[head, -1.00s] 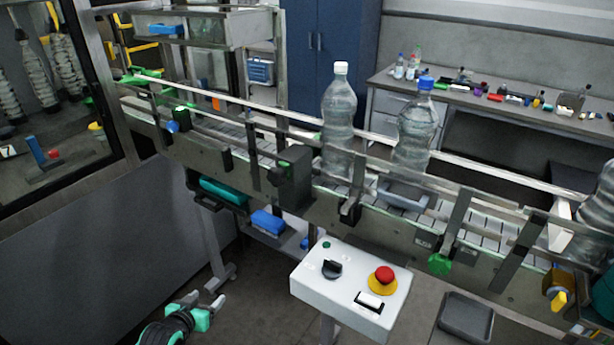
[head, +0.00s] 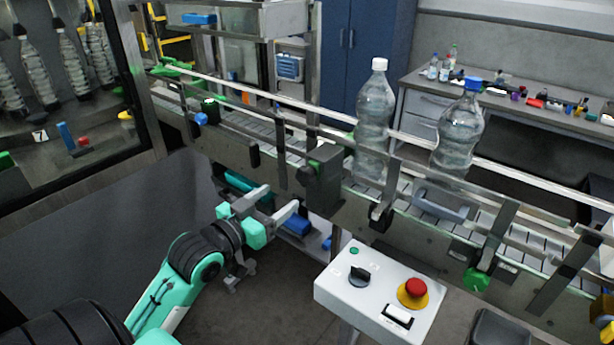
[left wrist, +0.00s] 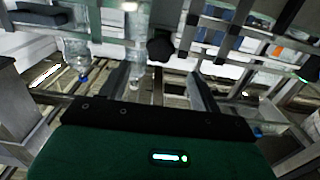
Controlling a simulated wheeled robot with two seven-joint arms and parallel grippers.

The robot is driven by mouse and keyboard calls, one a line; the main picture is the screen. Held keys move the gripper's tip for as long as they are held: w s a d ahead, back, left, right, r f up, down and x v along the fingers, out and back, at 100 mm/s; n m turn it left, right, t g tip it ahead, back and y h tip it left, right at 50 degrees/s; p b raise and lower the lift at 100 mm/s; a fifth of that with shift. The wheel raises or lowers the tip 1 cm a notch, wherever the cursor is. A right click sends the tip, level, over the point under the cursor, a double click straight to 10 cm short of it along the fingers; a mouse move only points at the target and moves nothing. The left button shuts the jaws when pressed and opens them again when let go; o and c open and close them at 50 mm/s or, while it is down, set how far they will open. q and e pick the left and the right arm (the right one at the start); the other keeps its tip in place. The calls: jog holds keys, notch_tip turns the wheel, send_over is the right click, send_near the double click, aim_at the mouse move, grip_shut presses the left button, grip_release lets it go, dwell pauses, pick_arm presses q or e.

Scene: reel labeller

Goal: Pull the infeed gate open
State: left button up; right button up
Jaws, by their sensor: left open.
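My left gripper (head: 278,200) is open and empty in front of the conveyor (head: 405,215), below its near side rail. In the left wrist view, its two fingers (left wrist: 160,92) stand apart with nothing between them. I cannot tell for certain which part is the infeed gate. A dark block (head: 321,178) sits on the conveyor's near side, to the right of my gripper. Two clear bottles stand on the belt: one with a white cap (head: 374,115) and one with a blue cap (head: 457,140). My right gripper is not in view.
A white control box (head: 380,290) with a red stop button (head: 415,287) stands in front of the conveyor. Blue bins (head: 296,226) lie under the conveyor. A glazed machine (head: 75,110) is at the left. A bench (head: 540,105) with small items runs behind.

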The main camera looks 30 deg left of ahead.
aim_at(303, 180)
pick_arm(q)
jog(key=w+p, duration=0.1)
jog(key=w, duration=0.2)
jog(key=w+p, duration=0.1)
jog(key=w, duration=0.5)
jog(key=shift+w+d+p, duration=0.2)
jog(key=shift+d+p, duration=0.15)
jog(key=shift+p, duration=0.05)
jog(key=shift+w, duration=0.65)
jog(key=shift+c, duration=0.3)
